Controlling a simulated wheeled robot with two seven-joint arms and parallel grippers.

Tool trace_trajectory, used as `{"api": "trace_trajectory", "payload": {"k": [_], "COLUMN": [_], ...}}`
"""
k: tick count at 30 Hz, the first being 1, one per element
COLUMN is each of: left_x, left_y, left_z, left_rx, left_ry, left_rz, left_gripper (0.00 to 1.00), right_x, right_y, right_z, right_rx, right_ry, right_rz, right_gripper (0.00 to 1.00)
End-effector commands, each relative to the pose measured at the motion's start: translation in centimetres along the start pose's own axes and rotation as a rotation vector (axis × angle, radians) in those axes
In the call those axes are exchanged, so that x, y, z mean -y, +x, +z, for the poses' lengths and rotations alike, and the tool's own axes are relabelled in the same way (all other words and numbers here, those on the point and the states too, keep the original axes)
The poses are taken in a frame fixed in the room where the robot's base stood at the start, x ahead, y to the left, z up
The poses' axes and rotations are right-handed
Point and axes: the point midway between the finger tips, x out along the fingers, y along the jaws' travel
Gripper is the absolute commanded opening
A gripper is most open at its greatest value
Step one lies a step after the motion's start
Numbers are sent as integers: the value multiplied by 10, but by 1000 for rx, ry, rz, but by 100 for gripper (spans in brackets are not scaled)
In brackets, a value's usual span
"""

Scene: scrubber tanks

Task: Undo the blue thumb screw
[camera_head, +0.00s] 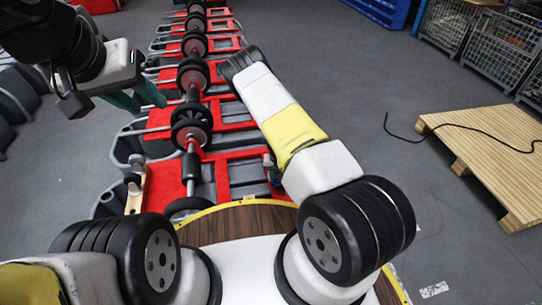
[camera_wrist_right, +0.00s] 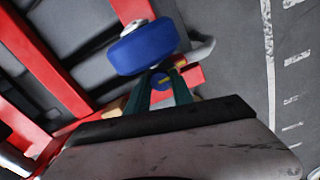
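A blue, rounded knob that looks like the thumb screw (camera_wrist_right: 143,46) sits on a pale stem in the right wrist view, just beyond my right fingertips. My right gripper (camera_wrist_right: 162,76) shows two dark green fingers with a gap between them. A smaller blue piece with a yellow mark (camera_wrist_right: 163,83) shows in that gap; I cannot tell whether the fingers touch it. In the head view the right gripper is mostly hidden by my forearm, with a small blue bit (camera_head: 277,178) beside it. My left gripper (camera_head: 147,103) is open and empty at the upper left.
A row of red and grey scrubber tanks (camera_head: 228,115) with black wheels runs away from me. A wooden pallet (camera_head: 495,145) with a black cable lies at right. Wire cages (camera_head: 498,45) and a blue crate (camera_head: 382,8) stand behind. Grey floor is free between tanks and pallet.

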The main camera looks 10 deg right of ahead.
Motion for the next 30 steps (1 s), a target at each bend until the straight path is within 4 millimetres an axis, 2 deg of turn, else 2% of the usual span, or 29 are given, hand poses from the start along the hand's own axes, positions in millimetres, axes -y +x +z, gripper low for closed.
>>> {"api": "trace_trajectory", "payload": {"k": [8,14,30], "left_x": [0,0,0], "left_y": [0,0,0], "left_z": [0,0,0], "left_rx": [0,0,0], "left_ry": [0,0,0], "left_rz": [0,0,0], "left_gripper": [36,36,36], "right_x": [0,0,0], "right_y": [0,0,0], "right_z": [0,0,-1], "right_rx": [0,-1,-1], "right_ry": [-15,-88,-555], "right_rz": [0,2,2], "right_gripper": [0,0,0]}}
